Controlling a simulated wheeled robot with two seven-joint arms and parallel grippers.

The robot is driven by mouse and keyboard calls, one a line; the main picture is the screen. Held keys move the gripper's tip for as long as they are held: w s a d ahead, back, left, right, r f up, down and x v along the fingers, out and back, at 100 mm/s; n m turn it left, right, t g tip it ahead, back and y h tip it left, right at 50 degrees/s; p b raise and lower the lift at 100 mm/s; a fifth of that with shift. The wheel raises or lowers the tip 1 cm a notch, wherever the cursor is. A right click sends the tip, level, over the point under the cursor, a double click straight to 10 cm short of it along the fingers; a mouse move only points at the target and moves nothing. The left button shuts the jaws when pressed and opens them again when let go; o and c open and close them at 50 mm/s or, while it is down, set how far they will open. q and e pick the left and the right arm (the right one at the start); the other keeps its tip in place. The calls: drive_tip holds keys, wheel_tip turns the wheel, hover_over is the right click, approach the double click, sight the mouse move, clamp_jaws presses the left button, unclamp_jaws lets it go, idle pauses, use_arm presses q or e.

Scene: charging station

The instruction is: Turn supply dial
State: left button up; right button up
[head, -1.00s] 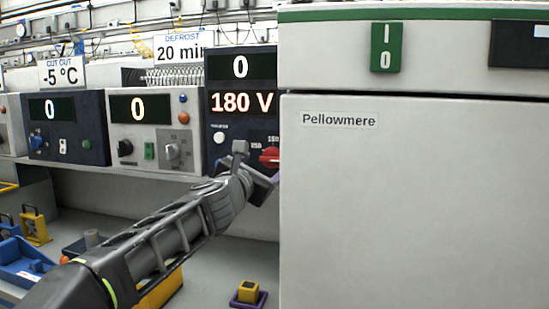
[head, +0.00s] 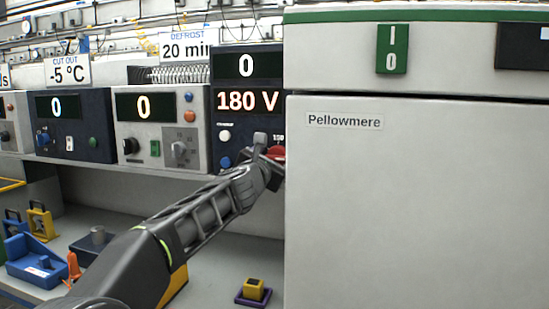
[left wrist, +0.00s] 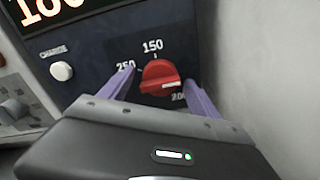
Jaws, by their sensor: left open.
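The red supply dial (left wrist: 158,76) is on a dark blue panel (left wrist: 95,50) in the left wrist view. Labels 250, 150 and 200 stand around it, and its white mark faces right, near the 200. My left gripper (left wrist: 159,80) is open, with one purple finger on each side of the dial. I cannot tell whether the fingers touch it. In the head view the left gripper (head: 268,152) is at the panel and partly hides the dial (head: 278,153). The display (head: 248,101) above reads 180 V. My right gripper is not in view.
A large white Pellowmere cabinet (head: 400,200) stands close on the right of the panel. A white charge button (left wrist: 62,71) and a blue button (head: 225,162) are left of the dial. A yellow block (head: 253,289) is on the lower surface.

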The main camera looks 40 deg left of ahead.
use_arm(q)
drive_tip(key=c, duration=1.4)
